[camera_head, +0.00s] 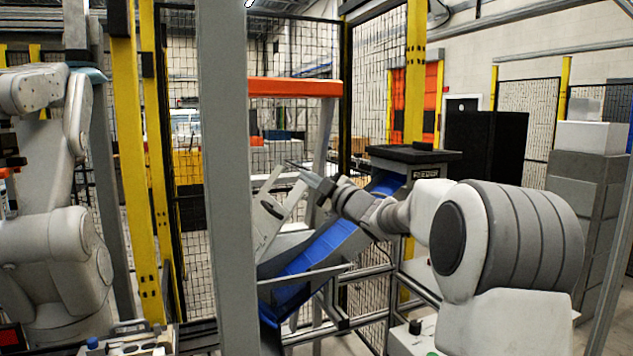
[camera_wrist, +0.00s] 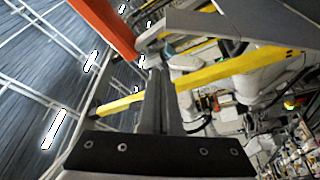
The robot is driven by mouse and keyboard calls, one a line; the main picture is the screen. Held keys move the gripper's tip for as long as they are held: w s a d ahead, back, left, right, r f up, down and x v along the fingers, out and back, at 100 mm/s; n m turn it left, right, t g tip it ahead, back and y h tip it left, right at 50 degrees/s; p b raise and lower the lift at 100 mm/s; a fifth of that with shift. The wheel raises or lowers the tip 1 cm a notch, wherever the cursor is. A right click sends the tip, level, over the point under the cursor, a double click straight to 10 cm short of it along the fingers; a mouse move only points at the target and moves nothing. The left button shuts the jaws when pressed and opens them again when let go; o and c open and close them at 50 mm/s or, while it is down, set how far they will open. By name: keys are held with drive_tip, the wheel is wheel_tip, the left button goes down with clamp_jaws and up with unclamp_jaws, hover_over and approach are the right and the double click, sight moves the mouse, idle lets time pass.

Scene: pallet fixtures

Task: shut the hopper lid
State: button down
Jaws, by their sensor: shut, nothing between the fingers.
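A light grey tilted panel (camera_head: 271,212) with a dark oval mark stands raised at the lower end of the blue incline, left of my arm; it looks like the hopper lid, standing open. Grey hopper walls (camera_head: 285,242) show below it, partly hidden by the grey post in front. My gripper (camera_head: 306,175) is up beside the panel's upper right edge, pointing left. I cannot tell whether it touches the panel. In the wrist view my gripper's fingers (camera_wrist: 158,85) are together and empty. I cannot make out the lid for certain in that view.
A blue inclined conveyor (camera_head: 322,248) rises rightward to a black-topped feeder box (camera_head: 427,173). A grey post (camera_head: 222,180) stands left of the hopper. An orange beam (camera_head: 294,88) crosses above; it also shows in the wrist view (camera_wrist: 104,24). Another white robot arm (camera_head: 55,245) stands left.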

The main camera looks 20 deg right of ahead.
drive_tip(key=w, duration=0.1)
drive_tip(key=w+d+f+p, duration=0.1)
drive_tip(key=w+d, duration=0.1)
drive_tip(key=w, duration=0.1)
drive_tip(key=shift+d+f, duration=0.1)
drive_tip(key=shift+f, duration=0.2)
drive_tip(key=shift+f, duration=0.1)
drive_tip(key=d+f+m+t+h+b, duration=0.1)
drive_tip(key=d+f+m+b, duration=0.4)
drive_tip(key=f, duration=0.5)
drive_tip(key=d+f+m+t+h+b, duration=0.1)
drive_tip(key=d+f+m+h+b, duration=0.2)
drive_tip(key=d+f+m+b, duration=0.3)
wheel_tip(320, 180, down, 5)
drive_tip(key=shift+d+f+m+h, duration=0.1)
drive_tip(key=shift+d+m+h, duration=0.3)
drive_tip(key=shift+d+m, duration=0.6)
drive_tip(key=shift+d+n, duration=0.1)
drive_tip(key=shift+n, duration=0.2)
